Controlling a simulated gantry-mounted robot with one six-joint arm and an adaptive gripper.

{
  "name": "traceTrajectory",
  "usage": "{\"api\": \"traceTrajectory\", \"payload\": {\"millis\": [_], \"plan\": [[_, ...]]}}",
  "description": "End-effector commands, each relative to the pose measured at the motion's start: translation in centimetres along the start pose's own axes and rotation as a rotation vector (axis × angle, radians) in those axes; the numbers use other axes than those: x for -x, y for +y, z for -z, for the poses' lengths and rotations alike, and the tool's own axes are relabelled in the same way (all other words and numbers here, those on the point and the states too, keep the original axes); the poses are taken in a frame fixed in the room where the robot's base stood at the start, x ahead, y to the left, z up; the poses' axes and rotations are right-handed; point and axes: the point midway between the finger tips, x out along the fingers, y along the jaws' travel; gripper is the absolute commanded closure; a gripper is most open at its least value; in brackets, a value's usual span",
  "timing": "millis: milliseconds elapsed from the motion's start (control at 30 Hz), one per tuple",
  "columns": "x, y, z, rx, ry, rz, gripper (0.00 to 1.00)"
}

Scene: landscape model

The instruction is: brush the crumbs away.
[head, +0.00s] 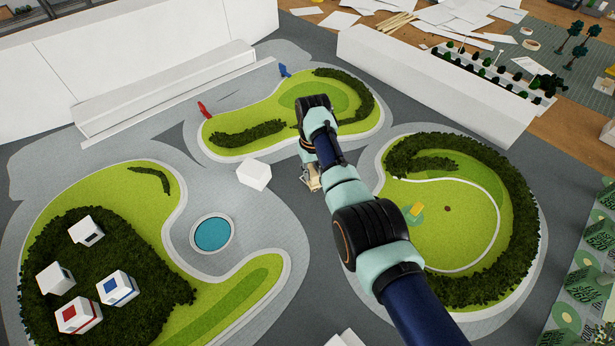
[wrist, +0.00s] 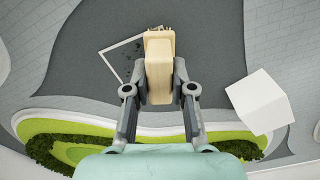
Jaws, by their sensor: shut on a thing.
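My gripper (wrist: 160,88) is shut on a pale wooden brush (wrist: 159,50), which sticks out ahead of the fingertips in the wrist view. In the head view the brush (head: 313,184) shows as a small tan shape beside my arm, over the grey paving between the green islands. Small dark crumbs (wrist: 126,66) lie on the dark grey paving just left of the brush, inside a thin white outline (wrist: 112,64). The brush and fingers cover part of that outline. I cannot tell whether the brush touches the ground. I cannot make out the crumbs in the head view.
A white block (head: 254,174) stands left of the brush in the head view; it also shows at the right of the wrist view (wrist: 259,101). Raised green islands (head: 440,210) with hedges surround the paving.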

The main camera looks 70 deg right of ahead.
Motion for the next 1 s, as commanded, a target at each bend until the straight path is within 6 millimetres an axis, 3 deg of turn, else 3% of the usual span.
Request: {"api": "traceTrajectory", "payload": {"millis": [1000], "plan": [[-0.7,4.4,1.6,-0.001,0.000,0.000,1.00]]}}
